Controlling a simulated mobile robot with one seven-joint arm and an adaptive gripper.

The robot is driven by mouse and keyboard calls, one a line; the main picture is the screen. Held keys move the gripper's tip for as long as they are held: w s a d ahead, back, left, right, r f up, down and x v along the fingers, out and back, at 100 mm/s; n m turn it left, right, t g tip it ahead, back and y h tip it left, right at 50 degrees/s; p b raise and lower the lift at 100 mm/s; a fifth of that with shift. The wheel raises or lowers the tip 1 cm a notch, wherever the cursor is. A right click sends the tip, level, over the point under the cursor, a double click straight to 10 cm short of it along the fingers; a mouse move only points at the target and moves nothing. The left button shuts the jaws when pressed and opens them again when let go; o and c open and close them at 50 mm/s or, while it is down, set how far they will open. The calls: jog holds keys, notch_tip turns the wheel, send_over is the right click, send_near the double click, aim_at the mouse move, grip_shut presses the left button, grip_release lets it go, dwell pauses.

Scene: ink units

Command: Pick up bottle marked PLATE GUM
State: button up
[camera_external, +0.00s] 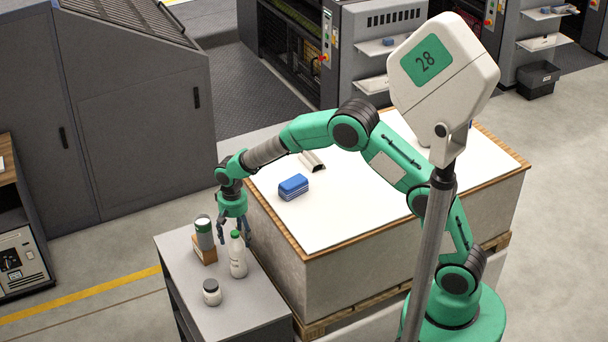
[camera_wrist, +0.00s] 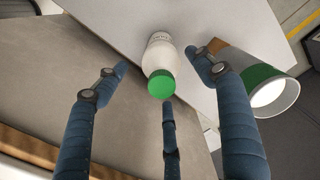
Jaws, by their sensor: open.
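A white bottle with a green cap (camera_external: 238,258) stands upright on the grey cabinet top. It also shows in the wrist view (camera_wrist: 159,52), its green cap toward the camera. Dark print shows on its side, too small and cut off to read, so I cannot confirm PLATE GUM. My gripper (camera_external: 234,235) is open above the cabinet, at the bottle's cap. In the wrist view the spread blue fingers of my gripper (camera_wrist: 157,64) lie left and right of the bottle, with a third finger below the cap. I cannot tell whether any finger touches it.
A green-and-white can (camera_external: 204,233) stands close left of the bottle, by a brown block (camera_external: 206,256). A dark-lidded white jar (camera_external: 212,292) stands in front. The paper-topped pallet stack (camera_external: 345,215) rises at right, carrying a blue block (camera_external: 293,187). The cabinet's front right (camera_external: 252,305) is clear.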

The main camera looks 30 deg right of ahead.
aim_at(236, 246)
jog(key=shift+f, duration=0.25)
jog(key=shift+a+f+b, duration=0.15)
jog(key=shift+f+b, duration=0.05)
jog(key=shift+f, duration=1.1)
jog(key=shift+a+f+b, duration=0.1)
jog(key=shift+f+b, duration=0.05)
jog(key=shift+f, duration=1.15)
jog(key=shift+r, duration=0.1)
grip_shut()
